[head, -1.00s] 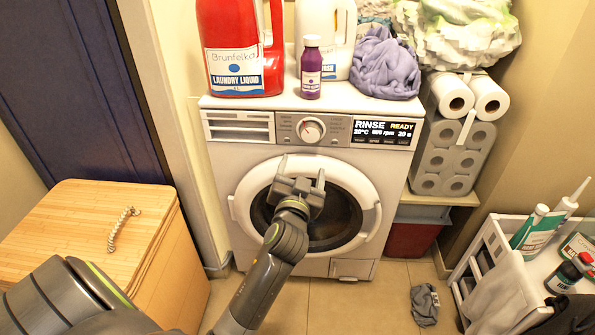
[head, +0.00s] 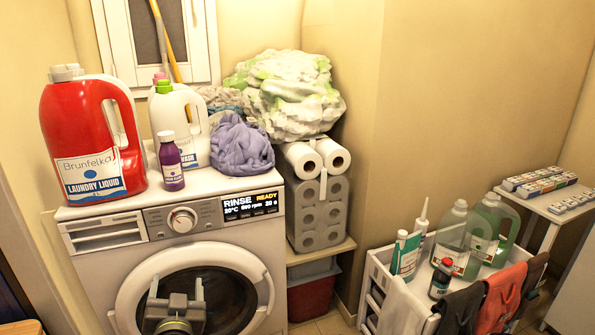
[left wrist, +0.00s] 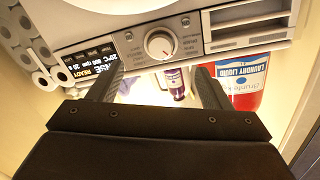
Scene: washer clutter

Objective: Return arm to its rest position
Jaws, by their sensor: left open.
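My left gripper (head: 176,291) is open and empty in front of the washer's round door, low in the head view. Its two fingers stand apart and point up. In the left wrist view, which is upside down, the fingers of my left gripper (left wrist: 158,84) are spread with nothing between them but the background. The white washer (head: 100,264) stands behind it, with its display (head: 250,206) reading RINSE and READY. Most of my left arm is below the head view's edge. My right gripper is not in view.
On the washer stand a red laundry liquid jug (head: 85,135), a white jug (head: 190,115), a purple bottle (head: 171,165) and a purple cloth (head: 240,147). Paper rolls (head: 318,205) stand beside it. A white cart (head: 385,290) with bottles and hung cloths is at right.

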